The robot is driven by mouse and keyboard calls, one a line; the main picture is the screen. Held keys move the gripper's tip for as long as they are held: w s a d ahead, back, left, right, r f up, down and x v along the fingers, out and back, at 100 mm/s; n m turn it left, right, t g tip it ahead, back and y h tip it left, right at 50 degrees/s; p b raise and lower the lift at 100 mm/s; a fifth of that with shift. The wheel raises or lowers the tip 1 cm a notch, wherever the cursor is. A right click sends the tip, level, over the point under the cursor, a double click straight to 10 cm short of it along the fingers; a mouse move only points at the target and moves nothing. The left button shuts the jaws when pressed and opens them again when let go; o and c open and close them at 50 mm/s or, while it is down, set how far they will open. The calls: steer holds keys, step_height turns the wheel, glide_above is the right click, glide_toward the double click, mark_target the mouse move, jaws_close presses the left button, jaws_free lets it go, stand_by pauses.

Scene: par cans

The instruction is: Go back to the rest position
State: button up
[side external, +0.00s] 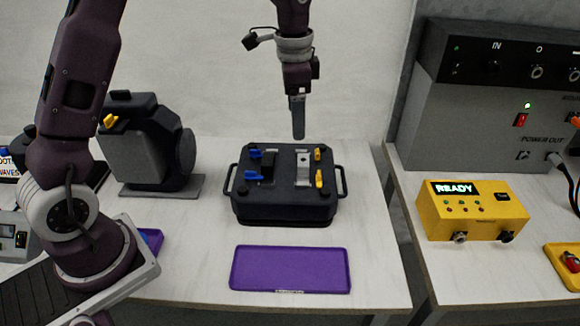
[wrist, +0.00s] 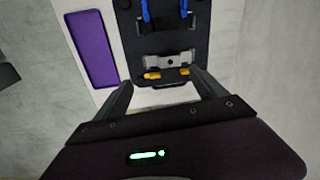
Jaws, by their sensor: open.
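My gripper (side external: 298,115) hangs pointing down above the back right of a black case-like fixture, clear of it and holding nothing. In the wrist view my gripper (wrist: 160,90) shows its two fingers spread apart with nothing between them. The black fixture (side external: 285,208) stands on the white table with side handles, blue levers on its left, yellow levers on its right and a light metal bracket on top. It also shows in the wrist view (wrist: 190,30), partly cut off at the top edge.
A purple tray (side external: 290,270) lies empty in front of the fixture. A black and grey par can (side external: 145,150) stands at the left on a grey plate. A yellow box (side external: 473,210) reading READY and a grey power unit (side external: 490,130) stand on the right table, across a gap.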

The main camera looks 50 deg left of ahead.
steer(key=s+d+r+n+t, duration=0.1)
steer(key=s+r+n, duration=0.1)
steer(key=s+r, duration=0.45)
steer(key=s+d+r+n+t, duration=0.2)
steer(key=s+r, duration=0.2)
steer(key=s, duration=0.6)
steer(key=s+f+n+t, duration=0.1)
steer(key=s+f+n, duration=0.1)
steer(key=s, duration=1.1)
steer(key=shift+d+f+n+t, duration=0.25)
steer(key=shift+d+n+t, duration=0.1)
steer(key=shift+n, duration=0.45)
steer(key=shift+w, duration=0.1)
